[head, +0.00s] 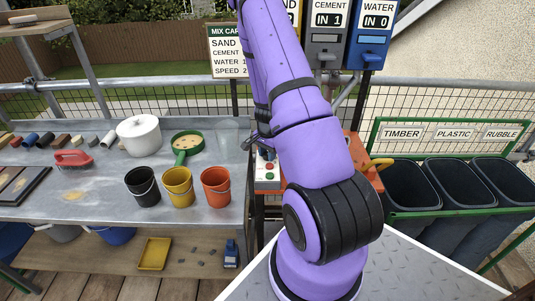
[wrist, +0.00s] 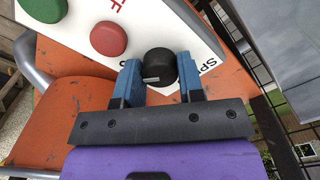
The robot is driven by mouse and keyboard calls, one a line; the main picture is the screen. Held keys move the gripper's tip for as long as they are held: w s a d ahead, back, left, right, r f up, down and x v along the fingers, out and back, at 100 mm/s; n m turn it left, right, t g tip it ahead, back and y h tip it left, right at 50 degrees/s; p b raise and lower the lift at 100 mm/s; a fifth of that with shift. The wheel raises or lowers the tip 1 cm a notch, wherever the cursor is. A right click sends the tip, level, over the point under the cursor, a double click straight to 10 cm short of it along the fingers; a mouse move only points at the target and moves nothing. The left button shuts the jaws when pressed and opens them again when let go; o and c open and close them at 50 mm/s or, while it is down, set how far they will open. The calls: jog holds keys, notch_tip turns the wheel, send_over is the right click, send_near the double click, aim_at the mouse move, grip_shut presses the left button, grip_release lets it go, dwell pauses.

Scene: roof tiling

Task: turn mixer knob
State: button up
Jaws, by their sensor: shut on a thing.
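The mixer knob (wrist: 161,66) is a black round knob on a white control panel (wrist: 175,20) in the wrist view. A small pale mark shows on its side. My gripper (wrist: 160,78) has its two blue fingers closed on either side of the knob. A red button (wrist: 108,38) and a green button (wrist: 43,8) sit on the same panel, left of the knob. In the head view the panel (head: 266,170) shows on the orange mixer, left of my purple arm. My gripper and the knob are hidden there.
A "MIX CARD" board (head: 230,52) stands behind the mixer. Cement (head: 326,40) and water (head: 372,42) dispensers hang at the top. The workbench (head: 90,207) at left holds black, yellow and orange buckets. Bins (head: 455,185) stand at right.

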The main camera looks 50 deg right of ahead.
jog(key=o, duration=0.9)
jog(key=shift+r, duration=0.1)
notch_tip(320, 180, up, 11)
jog(key=shift+f, duration=0.2)
dwell(0.4)
